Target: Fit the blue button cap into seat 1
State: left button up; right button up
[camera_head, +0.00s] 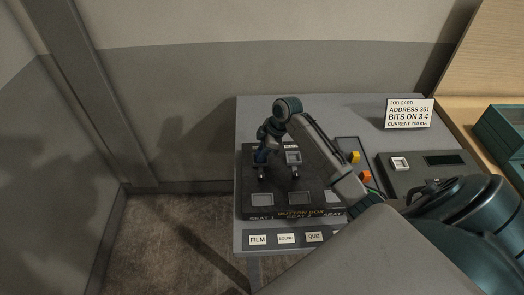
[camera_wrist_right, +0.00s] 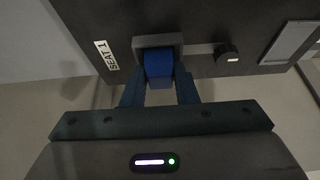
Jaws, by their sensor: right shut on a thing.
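My right gripper (camera_head: 261,154) reaches down over the left side of the dark button box (camera_head: 318,174). In the wrist view my right gripper (camera_wrist_right: 159,88) is shut on the blue button cap (camera_wrist_right: 158,66), with a blue finger on each side. The cap is at the grey square frame of seat 1 (camera_wrist_right: 172,38), beside the SEAT 1 label (camera_wrist_right: 106,55), and overlaps the frame's near edge. I cannot tell how deep it sits. In the head view the gripper hides seat 1 and most of the cap. My left gripper is not in view.
A black knob (camera_wrist_right: 227,53) stands close beside seat 1. Another square seat (camera_head: 293,157) is to its right. A tray holds a yellow cap (camera_head: 354,157) and an orange cap (camera_head: 366,177). A job card (camera_head: 409,113) and a grey console (camera_head: 425,181) stand at the right.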

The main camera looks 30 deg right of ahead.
jog(key=shift+f, duration=0.15)
jog(key=o, duration=1)
jog(key=shift+d+r, duration=0.15)
jog(key=shift+r, duration=0.15)
jog(key=b+v, duration=0.4)
jog(key=v, duration=0.6)
jog(key=shift+s+r, duration=0.1)
jog(key=shift+s, duration=0.05)
